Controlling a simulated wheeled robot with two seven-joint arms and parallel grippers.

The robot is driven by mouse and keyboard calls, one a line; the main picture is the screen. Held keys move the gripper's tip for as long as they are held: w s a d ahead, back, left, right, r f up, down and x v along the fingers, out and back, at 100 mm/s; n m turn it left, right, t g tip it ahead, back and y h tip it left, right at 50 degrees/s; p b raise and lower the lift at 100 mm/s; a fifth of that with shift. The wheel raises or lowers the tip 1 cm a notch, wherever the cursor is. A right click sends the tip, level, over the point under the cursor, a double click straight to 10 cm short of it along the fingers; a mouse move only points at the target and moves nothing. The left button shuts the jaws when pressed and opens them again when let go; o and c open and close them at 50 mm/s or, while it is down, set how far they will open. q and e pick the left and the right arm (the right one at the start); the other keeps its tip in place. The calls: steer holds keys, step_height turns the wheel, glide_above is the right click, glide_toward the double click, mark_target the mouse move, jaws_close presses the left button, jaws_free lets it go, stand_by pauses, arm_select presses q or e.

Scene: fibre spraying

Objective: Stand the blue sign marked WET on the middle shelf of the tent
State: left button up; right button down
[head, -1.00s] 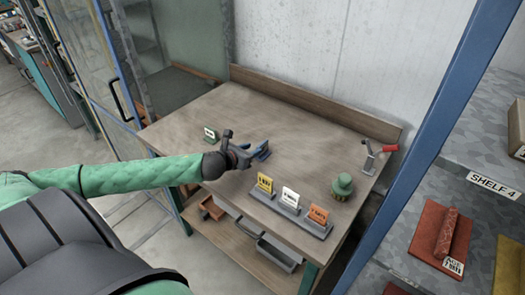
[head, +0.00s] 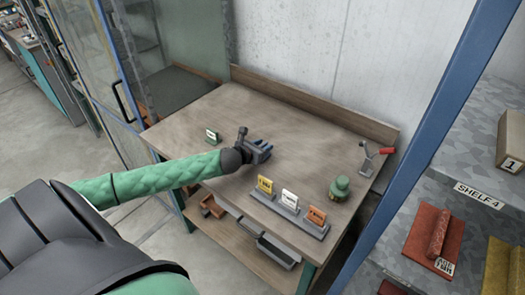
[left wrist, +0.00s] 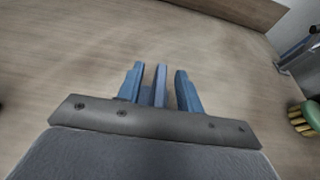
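My left gripper (head: 262,149) is low over the middle of the wooden bench, behind the row of coloured signs. In the left wrist view its two blue fingers (left wrist: 160,88) are apart. A thin blue piece (left wrist: 160,84) stands between them, seen nearly edge-on. It looks like the blue sign, but no WET lettering shows. Narrow gaps seem to separate it from the fingers. In the head view I cannot tell the sign from the blue fingers. My right gripper is not in view. I cannot surely make out the tent or its middle shelf.
A grey rack (head: 282,207) on the bench (head: 215,118) holds yellow (head: 265,185), white (head: 289,200) and orange (head: 316,216) signs. A framed glass-sided enclosure (head: 100,85) is left; a labelled shelf unit (head: 480,193) is right.

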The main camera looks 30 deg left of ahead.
arm_select(q)
steer(key=shift+c, duration=0.5)
jaws_close()
steer(key=shift+r, duration=0.1)
